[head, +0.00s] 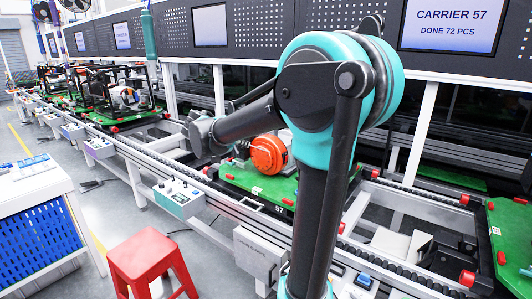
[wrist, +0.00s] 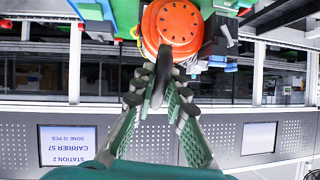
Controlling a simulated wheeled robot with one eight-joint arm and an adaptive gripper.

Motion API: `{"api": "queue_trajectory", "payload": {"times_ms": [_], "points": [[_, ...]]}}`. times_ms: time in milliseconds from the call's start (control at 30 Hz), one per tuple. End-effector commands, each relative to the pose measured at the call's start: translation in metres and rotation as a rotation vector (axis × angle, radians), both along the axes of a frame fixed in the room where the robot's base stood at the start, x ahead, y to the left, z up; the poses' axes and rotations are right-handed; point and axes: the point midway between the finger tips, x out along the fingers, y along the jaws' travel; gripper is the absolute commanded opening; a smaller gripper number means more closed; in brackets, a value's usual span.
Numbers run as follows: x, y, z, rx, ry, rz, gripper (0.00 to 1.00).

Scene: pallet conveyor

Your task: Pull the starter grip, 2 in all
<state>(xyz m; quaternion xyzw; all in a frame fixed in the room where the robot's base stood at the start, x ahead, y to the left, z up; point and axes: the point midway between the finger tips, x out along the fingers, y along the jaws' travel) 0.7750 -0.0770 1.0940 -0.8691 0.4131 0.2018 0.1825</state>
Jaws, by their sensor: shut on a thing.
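The orange round starter housing (head: 268,154) sits on the engine on the green carrier plate (head: 278,186), left of my arm in the head view. In the wrist view, which is upside down, the orange housing (wrist: 178,24) fills the top middle. My gripper (wrist: 164,78) has its green ribbed fingers closed around the dark starter grip (wrist: 157,88), right beside the housing. Whether a cord shows between grip and housing I cannot tell. In the head view my gripper is small near the housing's left side, and the grip cannot be made out.
The conveyor rail (head: 245,214) runs along the carriers, with a control box (head: 179,198) on its front. Other carriers with engines in black frames (head: 125,95) stand farther left. A red stool (head: 147,262) and a white bench (head: 30,185) stand in front. A screen (head: 449,25) reads CARRIER 57.

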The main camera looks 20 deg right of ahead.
Motion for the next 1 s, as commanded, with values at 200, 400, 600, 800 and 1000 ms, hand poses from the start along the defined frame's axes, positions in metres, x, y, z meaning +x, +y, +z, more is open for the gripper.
{"api": "queue_trajectory", "payload": {"times_ms": [200,400,600,800,1000], "points": [[0.019,-0.021,-0.016,0.001,0.000,-0.001,0.00],[0.036,-0.040,-0.031,0.000,0.000,-0.001,0.00],[0.053,-0.058,-0.045,0.001,0.000,0.000,0.00],[0.069,-0.076,-0.060,0.001,-0.001,-0.001,0.00],[0.086,-0.095,-0.074,0.001,-0.001,-0.001,0.00]]}}
